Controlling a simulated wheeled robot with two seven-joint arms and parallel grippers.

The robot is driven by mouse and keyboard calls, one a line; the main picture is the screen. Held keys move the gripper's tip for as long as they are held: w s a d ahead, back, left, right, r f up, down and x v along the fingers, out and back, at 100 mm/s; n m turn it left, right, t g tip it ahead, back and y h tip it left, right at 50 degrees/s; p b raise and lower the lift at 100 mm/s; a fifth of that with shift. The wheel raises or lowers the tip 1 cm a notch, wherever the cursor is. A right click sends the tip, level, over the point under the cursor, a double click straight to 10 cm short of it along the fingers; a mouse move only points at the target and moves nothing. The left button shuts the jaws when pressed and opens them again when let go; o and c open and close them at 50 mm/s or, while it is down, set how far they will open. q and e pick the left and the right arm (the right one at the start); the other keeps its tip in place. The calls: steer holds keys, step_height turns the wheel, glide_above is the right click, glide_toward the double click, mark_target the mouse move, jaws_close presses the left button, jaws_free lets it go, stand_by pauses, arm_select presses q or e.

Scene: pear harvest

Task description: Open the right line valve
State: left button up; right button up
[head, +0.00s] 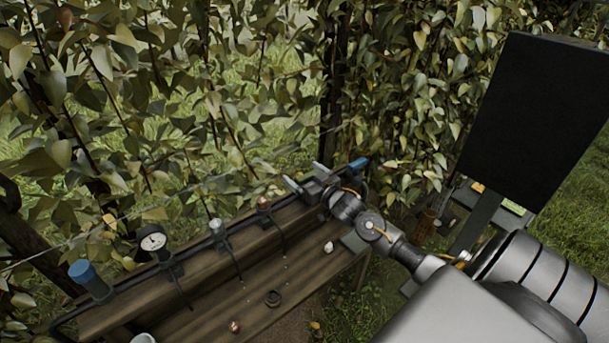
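A black irrigation line (190,250) runs along a wooden bench with several fittings on it. A blue part (358,163) shows at the line's right end, just behind my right gripper. A small reddish-topped fitting (263,203) and a pale-topped fitting (216,227) stand further left. I cannot tell for sure which of these is the right line valve. The gripper body hides part of the line there. My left gripper is not in view.
A pressure gauge (152,240) and a blue-capped cylinder (88,278) stand at the line's left. Leafy foliage and a wire are close behind. A black panel (535,115) stands at right.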

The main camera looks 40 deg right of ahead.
steer(key=s, duration=1.1)
steer(key=shift+w, duration=0.1)
